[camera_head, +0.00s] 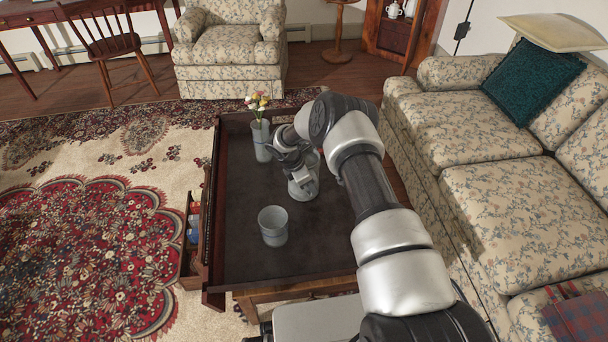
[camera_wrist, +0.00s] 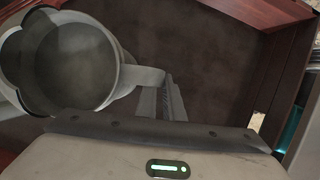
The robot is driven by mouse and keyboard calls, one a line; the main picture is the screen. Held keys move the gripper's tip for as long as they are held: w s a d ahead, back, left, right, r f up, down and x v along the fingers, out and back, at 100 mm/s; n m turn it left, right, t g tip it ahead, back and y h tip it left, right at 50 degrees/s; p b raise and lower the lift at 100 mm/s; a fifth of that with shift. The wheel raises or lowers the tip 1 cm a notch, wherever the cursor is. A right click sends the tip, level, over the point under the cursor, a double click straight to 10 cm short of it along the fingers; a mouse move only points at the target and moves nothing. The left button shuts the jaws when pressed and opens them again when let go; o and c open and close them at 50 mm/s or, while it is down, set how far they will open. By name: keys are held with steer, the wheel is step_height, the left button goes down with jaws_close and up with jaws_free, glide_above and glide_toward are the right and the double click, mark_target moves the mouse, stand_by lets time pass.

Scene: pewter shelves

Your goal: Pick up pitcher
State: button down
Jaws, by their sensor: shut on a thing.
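The pitcher (camera_wrist: 72,62) is pale grey with a round open mouth and a lobe at the left that looks like a spout. It shows from above at the upper left of the wrist view. Its handle reaches right to the fingers of my gripper (camera_wrist: 163,95), which are shut on it. In the head view my wrist and gripper reach over the table; the fingers' hold is not clear there. A grey round vessel (camera_head: 273,226) shows upright toward the table's front.
The dark table (camera_head: 240,262) has a raised wooden rim. A vase with flowers (camera_head: 262,140) stands toward its far left. A floral sofa (camera_head: 455,130) lies close on the right and an armchair (camera_head: 229,50) at the back. The patterned rug (camera_head: 90,255) is open on the left.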

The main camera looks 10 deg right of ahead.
stand_by(0.3)
steer(key=shift+w+r, duration=0.15)
steer(key=shift+r, duration=0.1)
steer(key=shift+r, duration=0.4)
step_height(320, 180, up, 9)
steer(key=shift+r+p, duration=0.1)
steer(key=shift+p, duration=0.85)
